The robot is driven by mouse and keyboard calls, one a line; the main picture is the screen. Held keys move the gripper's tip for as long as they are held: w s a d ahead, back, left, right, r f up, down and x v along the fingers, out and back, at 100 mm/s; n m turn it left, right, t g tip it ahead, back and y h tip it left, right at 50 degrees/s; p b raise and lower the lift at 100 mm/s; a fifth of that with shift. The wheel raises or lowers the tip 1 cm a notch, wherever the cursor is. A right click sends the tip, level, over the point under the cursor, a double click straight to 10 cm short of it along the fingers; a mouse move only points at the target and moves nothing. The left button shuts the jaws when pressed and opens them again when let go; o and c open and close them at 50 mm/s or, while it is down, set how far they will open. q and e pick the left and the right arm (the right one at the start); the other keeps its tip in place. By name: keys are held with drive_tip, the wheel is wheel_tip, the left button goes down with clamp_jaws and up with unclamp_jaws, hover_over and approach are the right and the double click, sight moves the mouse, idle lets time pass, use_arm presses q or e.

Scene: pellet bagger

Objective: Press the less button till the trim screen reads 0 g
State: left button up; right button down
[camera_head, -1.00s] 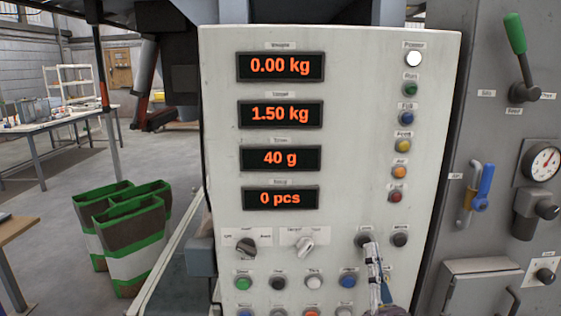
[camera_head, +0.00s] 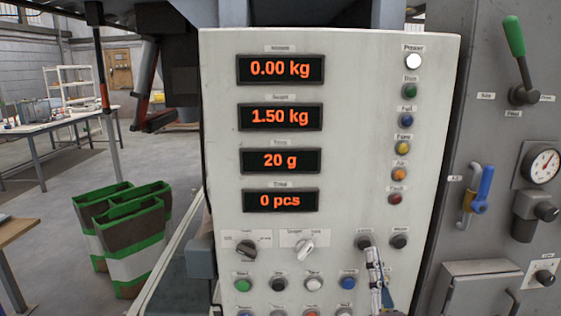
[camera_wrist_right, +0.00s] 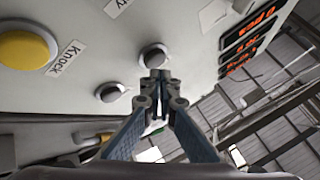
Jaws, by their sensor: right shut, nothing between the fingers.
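The trim screen (camera_head: 280,161), third of the stacked displays on the pale panel, reads 20 g in orange. The less button (camera_head: 364,241) is a dark round button at the panel's lower right, with the similar more button (camera_head: 399,241) to its right. My right gripper (camera_head: 371,252) is shut and empty, its tips at the lower edge of the less button. In the right wrist view the closed fingertips (camera_wrist_right: 157,78) overlap the edge of the less button (camera_wrist_right: 154,57); I cannot tell whether they touch it. My left gripper is not in view.
Knobs (camera_head: 246,248) and coloured buttons (camera_head: 243,285) sit left of and below my gripper. A yellow button (camera_wrist_right: 26,52) labelled Knock shows in the wrist view. A green-handled lever (camera_head: 515,36) and a gauge (camera_head: 545,163) are on the grey cabinet at right.

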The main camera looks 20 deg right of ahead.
drive_tip(key=s, duration=0.2)
drive_tip(key=s+a+p, duration=0.1)
drive_tip(key=s, duration=0.1)
drive_tip(key=s+p, duration=0.1)
drive_tip(key=shift+s+a, duration=0.25)
drive_tip(key=shift+s, duration=0.15)
idle(1.5)
